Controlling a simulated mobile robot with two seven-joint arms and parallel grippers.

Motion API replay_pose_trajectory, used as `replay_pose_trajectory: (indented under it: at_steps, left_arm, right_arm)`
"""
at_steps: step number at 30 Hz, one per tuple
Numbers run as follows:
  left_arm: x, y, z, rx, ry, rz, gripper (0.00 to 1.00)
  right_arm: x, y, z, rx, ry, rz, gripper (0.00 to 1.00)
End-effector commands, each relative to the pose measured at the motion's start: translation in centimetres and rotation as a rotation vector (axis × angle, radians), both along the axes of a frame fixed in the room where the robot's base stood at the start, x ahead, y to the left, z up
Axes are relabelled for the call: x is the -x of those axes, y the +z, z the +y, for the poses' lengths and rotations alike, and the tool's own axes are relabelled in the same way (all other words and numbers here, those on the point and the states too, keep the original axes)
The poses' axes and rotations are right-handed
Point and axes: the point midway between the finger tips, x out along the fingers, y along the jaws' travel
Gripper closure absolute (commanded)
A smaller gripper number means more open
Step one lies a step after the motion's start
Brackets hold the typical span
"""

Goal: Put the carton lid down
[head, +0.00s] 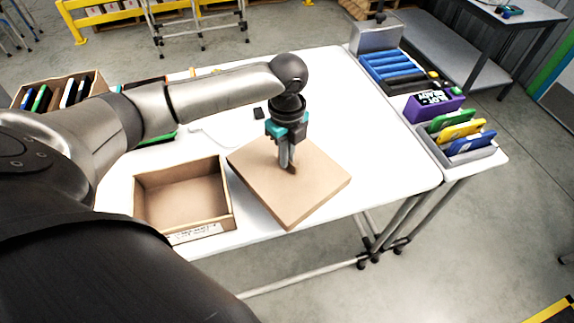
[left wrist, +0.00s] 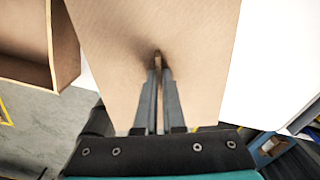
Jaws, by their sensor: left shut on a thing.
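The carton lid (head: 308,188) is a flat square of brown cardboard, turned at an angle, to the right of the open carton. It also fills the middle of the left wrist view (left wrist: 195,50). My left gripper (head: 289,168) points down at the middle of the lid. Its fingers (left wrist: 158,75) are shut on a small tab on the lid's top. The open carton (head: 226,195) is empty, with a label on its front, and its edge shows in the left wrist view (left wrist: 65,45). I cannot tell whether the lid touches the table. My right gripper is not in view.
The white table (head: 385,120) has bare room right of and behind the lid. At the right stand a purple box (head: 432,107), a grey holder (head: 462,158) with green, yellow and blue items, and a bin of blue items (head: 395,72). A filled carton (head: 60,88) stands at the left.

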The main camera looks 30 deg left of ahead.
Motion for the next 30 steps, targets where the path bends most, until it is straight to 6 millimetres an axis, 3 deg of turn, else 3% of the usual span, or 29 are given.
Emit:
replay_pose_trajectory:
  at_steps: [7,18,19,26,30]
  left_arm:
    - [0.1,-3.6,0.0,0.000,0.001,0.003,1.00]
    - [0.0,-3.9,-0.1,0.001,-0.001,0.001,1.00]
    - [0.0,-4.0,-0.1,0.001,-0.001,0.001,0.93]
    - [0.0,-3.9,-0.1,0.001,-0.001,0.001,0.67]
    - [0.1,-3.9,0.0,0.001,0.000,0.001,0.64]
  right_arm:
    - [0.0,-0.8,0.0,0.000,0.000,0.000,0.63]
    - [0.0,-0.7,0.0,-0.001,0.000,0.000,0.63]
    - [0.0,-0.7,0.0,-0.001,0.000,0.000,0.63]
    - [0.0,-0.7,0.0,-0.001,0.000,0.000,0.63]
    - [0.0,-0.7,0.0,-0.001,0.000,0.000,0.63]
